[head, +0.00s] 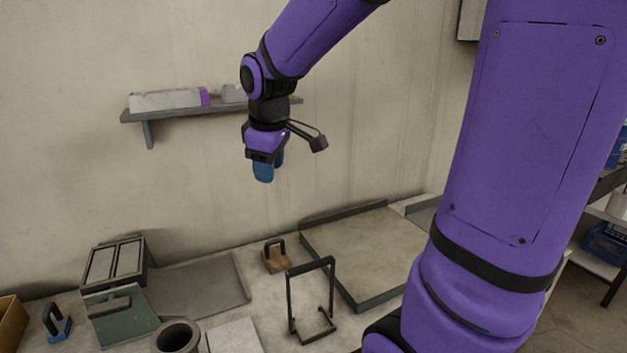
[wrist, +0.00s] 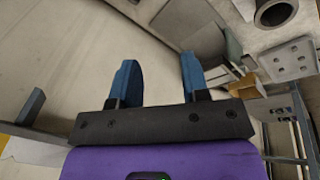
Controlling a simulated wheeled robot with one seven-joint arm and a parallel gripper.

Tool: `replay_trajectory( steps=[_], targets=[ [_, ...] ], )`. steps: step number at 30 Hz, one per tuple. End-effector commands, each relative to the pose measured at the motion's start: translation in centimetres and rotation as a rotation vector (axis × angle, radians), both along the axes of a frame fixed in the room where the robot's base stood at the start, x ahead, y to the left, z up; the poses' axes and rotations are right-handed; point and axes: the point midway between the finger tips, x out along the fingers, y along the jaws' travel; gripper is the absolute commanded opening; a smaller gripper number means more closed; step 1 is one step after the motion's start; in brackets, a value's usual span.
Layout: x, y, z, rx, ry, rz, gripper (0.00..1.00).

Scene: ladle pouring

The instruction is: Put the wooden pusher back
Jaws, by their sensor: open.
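The wooden pusher (head: 276,260), a small brown block with a dark handle, stands upright on the bench near the wall, left of the large shallow tray. My gripper (head: 265,172) hangs in the air well above it, in front of the wall below the shelf. In the wrist view my gripper (wrist: 161,80) shows two blue fingers set apart with nothing between them.
A black upright frame (head: 290,300) stands just in front of the pusher. A shallow tray (head: 350,209) lies to the right. A flat grey plate (head: 205,285), a green box (head: 118,318), a round pot (head: 176,337) and a blue-based handled tool (head: 57,325) stand left. A shelf (head: 180,113) is on the wall.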

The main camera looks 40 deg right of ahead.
Motion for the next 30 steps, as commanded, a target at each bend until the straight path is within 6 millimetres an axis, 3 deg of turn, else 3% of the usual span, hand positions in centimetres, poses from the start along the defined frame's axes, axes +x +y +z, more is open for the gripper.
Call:
replay_trajectory(
  steps=[9,21,30],
  targets=[
    [-7.1,2.4,3.3,0.081,-0.111,-0.204,0.42],
    [-15.5,4.4,4.4,0.233,-0.218,-0.439,0.42],
    [-18.0,4.8,4.2,0.295,-0.244,-0.516,0.42]
  ],
)
